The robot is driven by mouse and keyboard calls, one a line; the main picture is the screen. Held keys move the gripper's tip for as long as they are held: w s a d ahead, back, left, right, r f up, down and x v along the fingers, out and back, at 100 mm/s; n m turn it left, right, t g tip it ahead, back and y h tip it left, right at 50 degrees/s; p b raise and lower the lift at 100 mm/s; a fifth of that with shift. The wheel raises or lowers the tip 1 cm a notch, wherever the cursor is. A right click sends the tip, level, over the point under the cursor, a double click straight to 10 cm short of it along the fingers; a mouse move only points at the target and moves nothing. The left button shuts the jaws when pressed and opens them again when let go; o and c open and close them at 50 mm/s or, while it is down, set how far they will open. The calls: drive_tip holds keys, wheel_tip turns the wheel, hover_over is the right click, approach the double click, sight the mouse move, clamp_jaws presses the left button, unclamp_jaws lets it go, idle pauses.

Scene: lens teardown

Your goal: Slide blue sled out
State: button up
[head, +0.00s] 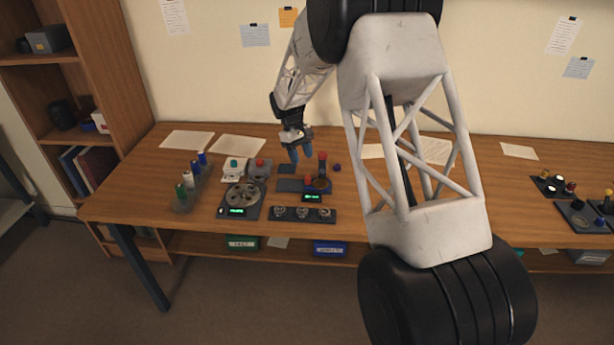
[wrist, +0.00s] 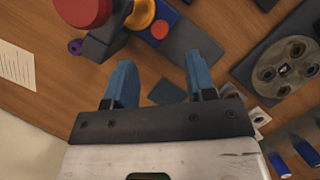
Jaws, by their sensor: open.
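A small blue part (wrist: 165,14), which looks like the blue sled, shows at the top of the wrist view. A small red knob (wrist: 160,29) sits on it, beside a dark bench device with a large red knob (wrist: 84,8) and an amber ring (wrist: 141,14). In the head view this device (head: 321,184) stands near the table's middle, and the blue of the sled is too small to make out. My gripper (wrist: 160,74) has blue fingers spread apart with nothing between them. In the head view my gripper (head: 300,154) points down just behind and left of the device, apart from it.
A grey plate (wrist: 192,44) lies beside the blue part. A round-holed carousel (head: 242,195) stands left, with a rack of coloured tubes (head: 188,186) beyond it. A tray with several round parts (head: 303,214) lies in front. A small purple ring (wrist: 75,46) lies on the table.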

sight(307, 177)
drive_tip(key=shift+f, duration=0.1)
drive_tip(key=shift+x, duration=3.8)
clamp_jaws()
